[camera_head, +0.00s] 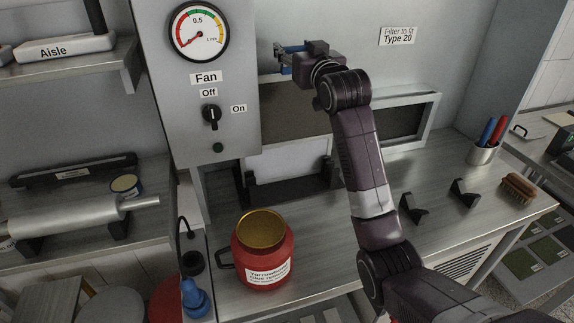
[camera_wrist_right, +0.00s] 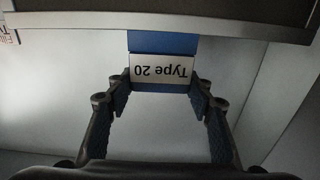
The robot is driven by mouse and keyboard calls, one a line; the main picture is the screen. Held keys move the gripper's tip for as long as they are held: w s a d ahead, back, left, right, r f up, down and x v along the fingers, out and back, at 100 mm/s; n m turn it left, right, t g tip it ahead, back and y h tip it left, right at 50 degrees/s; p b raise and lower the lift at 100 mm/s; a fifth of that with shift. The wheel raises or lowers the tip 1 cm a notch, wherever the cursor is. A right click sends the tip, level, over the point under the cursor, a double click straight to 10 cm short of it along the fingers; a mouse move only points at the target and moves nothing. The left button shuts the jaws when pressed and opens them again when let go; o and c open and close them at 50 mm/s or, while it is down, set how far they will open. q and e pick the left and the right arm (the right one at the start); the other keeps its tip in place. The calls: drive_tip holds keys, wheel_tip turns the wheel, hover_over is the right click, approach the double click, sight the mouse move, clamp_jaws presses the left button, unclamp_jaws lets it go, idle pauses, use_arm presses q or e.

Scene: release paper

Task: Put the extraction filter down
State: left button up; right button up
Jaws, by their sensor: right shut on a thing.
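My right gripper (camera_wrist_right: 165,90) is shut on a blue handle (camera_wrist_right: 163,43) with a white label reading "Type 20", upside down in the wrist view. The handle meets a light grey frame edge (camera_wrist_right: 70,32) across the top of that view; I take it as the extraction filter's. In the head view my right gripper (camera_head: 292,58) is beside the fan panel, above a brown-grey panel (camera_head: 290,108). My wrist and forearm hide part of that area. I cannot tell how the filter sits against the housing. My left gripper is not in view.
A red jar (camera_head: 264,262) with a gold lid stands on the metal bench. Two black brackets (camera_head: 414,209) (camera_head: 464,193), a brush (camera_head: 519,188) and a pen cup (camera_head: 483,151) are at the right. A white sheet (camera_head: 288,166) stands in a black holder behind the jar.

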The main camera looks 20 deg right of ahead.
sight(296, 120)
drive_tip(key=f+p, duration=0.1)
drive_tip(key=f, duration=0.5)
drive_tip(key=f+p, duration=0.1)
drive_tip(key=f, duration=0.5)
drive_tip(key=f+p, duration=0.1)
drive_tip(key=f, duration=0.5)
drive_tip(key=shift+s+d+f, duration=0.15)
drive_tip(key=shift+d+f, duration=0.05)
drive_tip(key=shift+d, duration=0.05)
drive_tip(key=shift+f, duration=0.2)
drive_tip(key=shift+f, duration=0.15)
drive_tip(key=o, duration=1.4)
drive_tip(key=shift+o, duration=0.2)
